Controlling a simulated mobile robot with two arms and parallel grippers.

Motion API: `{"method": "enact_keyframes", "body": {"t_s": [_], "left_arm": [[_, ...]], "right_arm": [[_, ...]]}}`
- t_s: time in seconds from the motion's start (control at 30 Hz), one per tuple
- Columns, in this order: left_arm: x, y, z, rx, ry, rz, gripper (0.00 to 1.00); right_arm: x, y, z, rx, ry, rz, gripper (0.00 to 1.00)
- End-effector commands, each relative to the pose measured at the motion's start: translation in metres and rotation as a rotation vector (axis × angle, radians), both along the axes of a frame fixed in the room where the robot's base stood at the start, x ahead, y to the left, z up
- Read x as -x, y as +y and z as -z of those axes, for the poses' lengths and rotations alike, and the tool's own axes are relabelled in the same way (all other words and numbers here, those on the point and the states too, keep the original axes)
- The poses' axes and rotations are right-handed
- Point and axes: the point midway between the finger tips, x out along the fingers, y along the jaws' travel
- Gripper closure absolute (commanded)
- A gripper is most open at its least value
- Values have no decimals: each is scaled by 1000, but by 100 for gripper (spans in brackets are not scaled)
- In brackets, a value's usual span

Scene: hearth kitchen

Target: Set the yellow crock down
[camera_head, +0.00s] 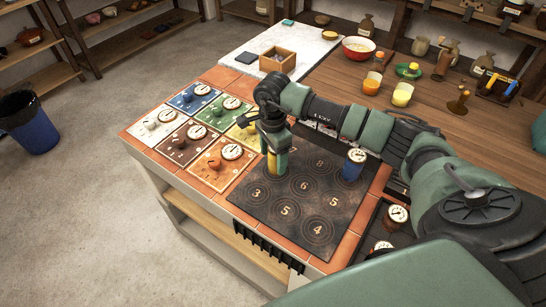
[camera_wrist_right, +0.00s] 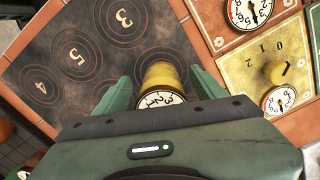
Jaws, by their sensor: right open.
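The yellow crock (camera_wrist_right: 163,76) is upright at the edge of the dark numbered hob (camera_wrist_right: 70,85), with a white dial on its top. In the head view the yellow crock (camera_head: 283,160) shows only in part, with my gripper in front of it. My right gripper (camera_wrist_right: 162,92) is open, with one finger on each side of the crock. In the head view my right gripper (camera_head: 274,168) points down at the hob (camera_head: 300,240). The crock's foot is mostly hidden. My left gripper is not in view.
A blue crock (camera_head: 353,168) with a dial top stands on the hob's right side. Coloured dial panels, including an orange one (camera_head: 218,170), line the left. More dial-topped items (camera_head: 396,216) sit at the right. The hob's front rings are clear.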

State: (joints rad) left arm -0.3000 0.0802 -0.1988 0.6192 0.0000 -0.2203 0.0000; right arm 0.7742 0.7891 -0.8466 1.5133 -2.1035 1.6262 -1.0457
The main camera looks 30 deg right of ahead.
Motion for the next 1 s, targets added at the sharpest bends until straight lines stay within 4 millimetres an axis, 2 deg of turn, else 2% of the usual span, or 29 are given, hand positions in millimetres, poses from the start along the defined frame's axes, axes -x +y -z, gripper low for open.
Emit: {"method": "enact_keyframes", "body": {"t_s": [0.4, 0.5, 0.7, 1.0], "left_arm": [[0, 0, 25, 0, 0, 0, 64], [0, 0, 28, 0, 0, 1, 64], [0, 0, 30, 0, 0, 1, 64], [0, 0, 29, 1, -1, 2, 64]], "right_arm": [[-2, 0, -83, 0, -7, 0, 30], [-1, 0, -99, 0, -5, 0, 30], [-1, 0, -114, 1, -2, 0, 30], [0, 0, -116, 0, -1, 0, 30]]}}
